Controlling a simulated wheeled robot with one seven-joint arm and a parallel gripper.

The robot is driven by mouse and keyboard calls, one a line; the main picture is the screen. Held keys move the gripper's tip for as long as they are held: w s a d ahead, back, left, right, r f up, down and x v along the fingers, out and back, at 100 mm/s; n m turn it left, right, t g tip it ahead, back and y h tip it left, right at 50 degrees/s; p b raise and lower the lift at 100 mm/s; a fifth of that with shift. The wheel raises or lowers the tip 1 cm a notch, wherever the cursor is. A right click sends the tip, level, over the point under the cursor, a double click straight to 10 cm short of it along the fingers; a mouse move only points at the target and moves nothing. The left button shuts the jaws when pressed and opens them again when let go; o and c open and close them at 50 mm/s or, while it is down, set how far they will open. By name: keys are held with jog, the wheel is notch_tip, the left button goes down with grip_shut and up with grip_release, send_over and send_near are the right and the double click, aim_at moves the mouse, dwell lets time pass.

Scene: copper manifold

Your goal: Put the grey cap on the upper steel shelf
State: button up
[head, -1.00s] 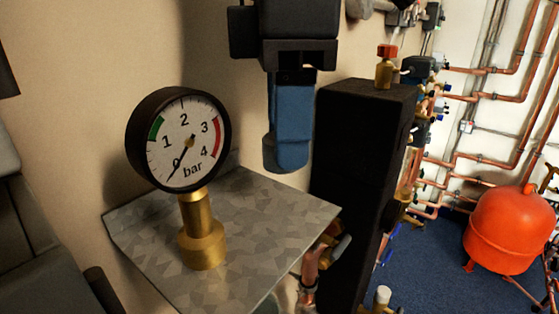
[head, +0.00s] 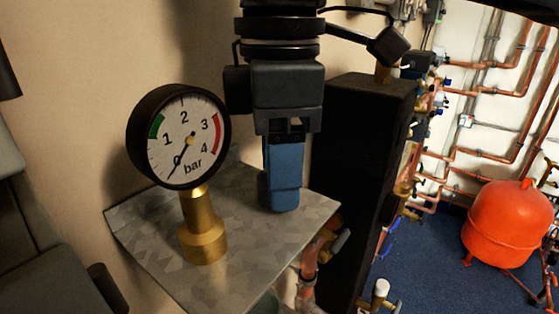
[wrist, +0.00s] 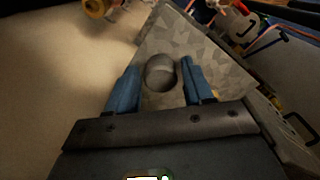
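The grey cap (wrist: 160,72) shows in the wrist view as a small round piece between my fingertips. My gripper (head: 284,205) is low over the right back part of the upper steel shelf (head: 145,245), its blue fingertips pointing down at or very near the surface. In the wrist view my gripper (wrist: 160,75) has one finger on each side of the cap, with a narrow gap on both sides. The cap is hidden behind the fingers in the head view. The shelf also shows in the wrist view (wrist: 215,75).
A pressure gauge (head: 181,135) on a brass stem (head: 203,230) stands on the shelf, left of my gripper. A tall black block (head: 355,160) rises close on the right. The wall is behind. Pipes and a red tank (head: 508,225) are farther right.

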jog(key=shift+o, duration=1)
jog(key=shift+r, duration=0.15)
notch_tip(320, 180, up, 12)
